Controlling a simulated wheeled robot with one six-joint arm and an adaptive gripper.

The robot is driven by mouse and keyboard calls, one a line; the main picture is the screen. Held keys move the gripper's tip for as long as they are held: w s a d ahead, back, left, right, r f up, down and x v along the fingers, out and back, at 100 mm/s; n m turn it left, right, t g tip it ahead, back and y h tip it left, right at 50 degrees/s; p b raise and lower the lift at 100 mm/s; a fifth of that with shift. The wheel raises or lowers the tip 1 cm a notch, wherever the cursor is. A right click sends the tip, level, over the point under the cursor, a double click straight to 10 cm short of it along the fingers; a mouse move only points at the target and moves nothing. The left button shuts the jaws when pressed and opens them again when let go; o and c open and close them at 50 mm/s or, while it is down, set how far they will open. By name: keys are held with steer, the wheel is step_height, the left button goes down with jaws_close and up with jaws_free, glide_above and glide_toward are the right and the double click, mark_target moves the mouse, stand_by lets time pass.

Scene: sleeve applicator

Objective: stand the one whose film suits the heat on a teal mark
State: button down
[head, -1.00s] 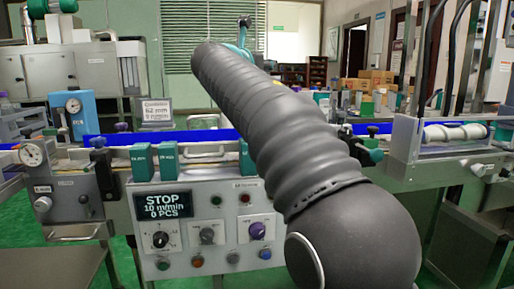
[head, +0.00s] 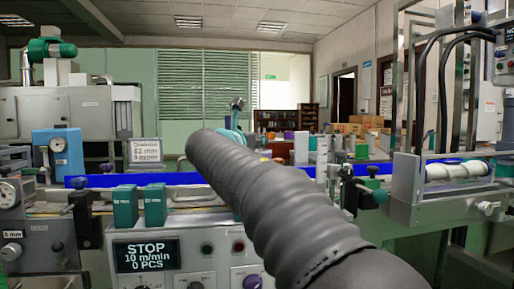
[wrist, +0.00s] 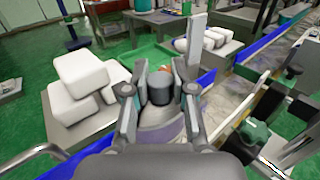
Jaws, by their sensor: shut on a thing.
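In the wrist view my gripper (wrist: 160,84) is shut on a dark grey capped thing (wrist: 160,92), with a pale, purple-tinged body partly visible below the cap. Its film and any print on it cannot be read. Two teal blocks with small white print stand at the line's front, a left one (head: 125,208) and a right one (head: 154,204). I cannot make out a teal mark for standing things on.
A control panel (head: 146,256) reads STOP, 10 m/min, 0 PCS. A small sign (head: 145,150) shows 62 mm. White rounded packs (wrist: 88,80) are piled left of my gripper.

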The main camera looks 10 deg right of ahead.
steer(key=shift+f, duration=0.3)
steer(key=c, duration=1)
jaws_free()
steer(key=shift+o, duration=0.2)
steer(key=shift+r, duration=0.1)
steer(key=v, duration=1.2)
